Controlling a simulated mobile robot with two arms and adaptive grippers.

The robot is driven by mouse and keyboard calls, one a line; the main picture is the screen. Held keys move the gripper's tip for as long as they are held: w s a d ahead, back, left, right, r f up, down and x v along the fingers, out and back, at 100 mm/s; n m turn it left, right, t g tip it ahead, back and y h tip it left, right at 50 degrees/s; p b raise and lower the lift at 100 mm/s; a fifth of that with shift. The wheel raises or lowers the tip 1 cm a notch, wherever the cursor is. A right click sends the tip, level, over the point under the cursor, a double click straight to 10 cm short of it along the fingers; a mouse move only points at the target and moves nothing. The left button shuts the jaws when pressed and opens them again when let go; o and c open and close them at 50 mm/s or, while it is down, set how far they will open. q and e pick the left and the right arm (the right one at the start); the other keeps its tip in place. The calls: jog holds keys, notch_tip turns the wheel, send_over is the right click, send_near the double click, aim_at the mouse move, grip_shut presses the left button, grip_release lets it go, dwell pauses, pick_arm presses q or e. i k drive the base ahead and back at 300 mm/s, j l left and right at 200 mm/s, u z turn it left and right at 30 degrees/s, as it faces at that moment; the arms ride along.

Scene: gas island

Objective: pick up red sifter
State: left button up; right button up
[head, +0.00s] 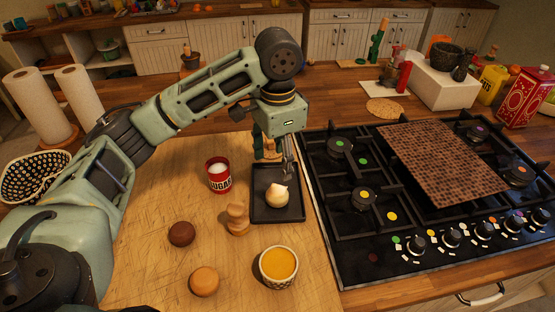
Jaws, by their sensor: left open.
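A red container labelled SUGAR (218,182), with a white top, stands upright on the wooden board and fits the red sifter best. My left gripper (279,157) points down over the far part of a black tray (290,213), to the right of the red container and apart from it. It is open and empty, though its fingers show only partly. A cream-coloured swirl (277,197) sits on the tray just in front of the gripper. My right gripper is not in view.
A wooden peg-like piece (237,219), a dark brown round (182,234), an orange-brown round (205,281) and a bowl of yellow liquid (278,267) stand on the board (140,262). The black gas hob (370,245) with a brown mat (440,165) lies to the right.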

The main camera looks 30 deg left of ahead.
aim_at(217, 169)
jog(key=u, duration=1.35)
